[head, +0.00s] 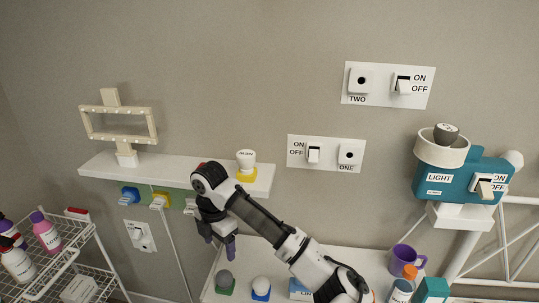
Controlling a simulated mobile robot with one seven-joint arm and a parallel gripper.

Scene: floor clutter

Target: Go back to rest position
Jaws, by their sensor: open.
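My gripper (220,246) hangs from my black and white arm in the middle of the head view, fingers pointing down. It is open, with nothing seen between the fingers. It is in front of the wall below the white shelf (105,172) and appears above the white table (330,262). My arm comes up from the bottom of the picture and hides part of the shelf and table.
On the table are a grey knob on a green base (225,281), a white knob on a blue base (261,287) and a purple mug (408,259). A teal LIGHT box (455,182) stands right. A wire rack with bottles (60,265) stands left. Switch panels (326,153) are on the wall.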

